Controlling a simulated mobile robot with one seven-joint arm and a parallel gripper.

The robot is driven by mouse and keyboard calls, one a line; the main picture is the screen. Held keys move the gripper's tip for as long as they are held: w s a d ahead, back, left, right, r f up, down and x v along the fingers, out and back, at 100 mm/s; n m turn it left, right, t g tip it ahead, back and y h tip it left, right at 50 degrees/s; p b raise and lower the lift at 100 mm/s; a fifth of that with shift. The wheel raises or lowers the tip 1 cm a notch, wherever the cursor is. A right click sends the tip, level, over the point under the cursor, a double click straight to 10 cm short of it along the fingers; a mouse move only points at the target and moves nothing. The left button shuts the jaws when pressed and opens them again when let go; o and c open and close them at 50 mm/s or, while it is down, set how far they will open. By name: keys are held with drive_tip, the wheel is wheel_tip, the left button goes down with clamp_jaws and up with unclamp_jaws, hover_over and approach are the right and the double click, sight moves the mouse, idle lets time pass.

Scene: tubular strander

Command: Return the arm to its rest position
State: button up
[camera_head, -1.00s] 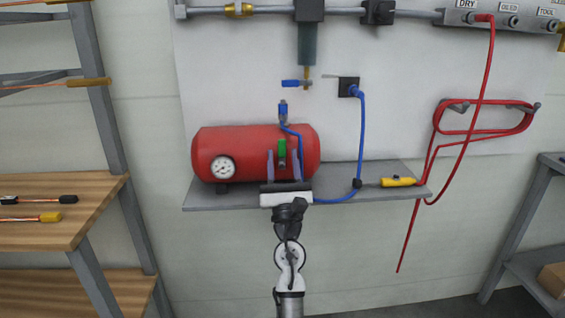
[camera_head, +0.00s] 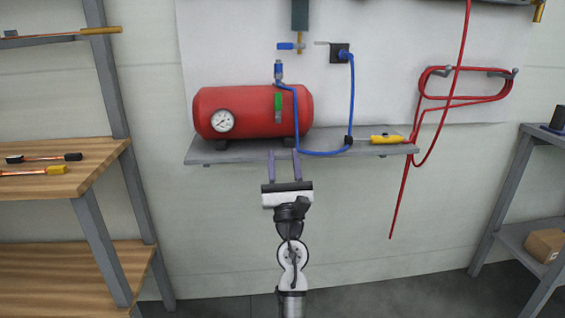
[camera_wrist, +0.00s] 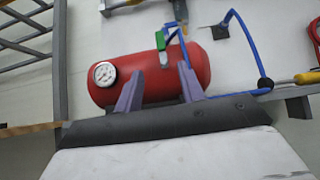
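My gripper (camera_head: 285,167) is in front of the wall shelf, just below its front edge in the head view. Its two purple-grey fingers stand apart with nothing between them. In the wrist view the open fingers (camera_wrist: 159,88) point up toward the red tank (camera_wrist: 150,76). The red tank (camera_head: 250,112) lies on the grey shelf (camera_head: 230,157), with a round white gauge (camera_head: 222,120) on its left. A green-handled valve (camera_head: 277,104) shows on its front, clear of the fingers.
A blue hose (camera_head: 351,100) runs from the tank to a black wall fitting. A yellow tool (camera_head: 386,138) lies on the shelf's right end. A red hose (camera_head: 465,98) hangs on hooks. A wooden bench (camera_head: 95,160) stands left, a grey rack (camera_head: 500,200) right.

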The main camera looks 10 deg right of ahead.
drive_tip(key=shift+s+f, duration=0.2)
drive_tip(key=shift+f, duration=0.05)
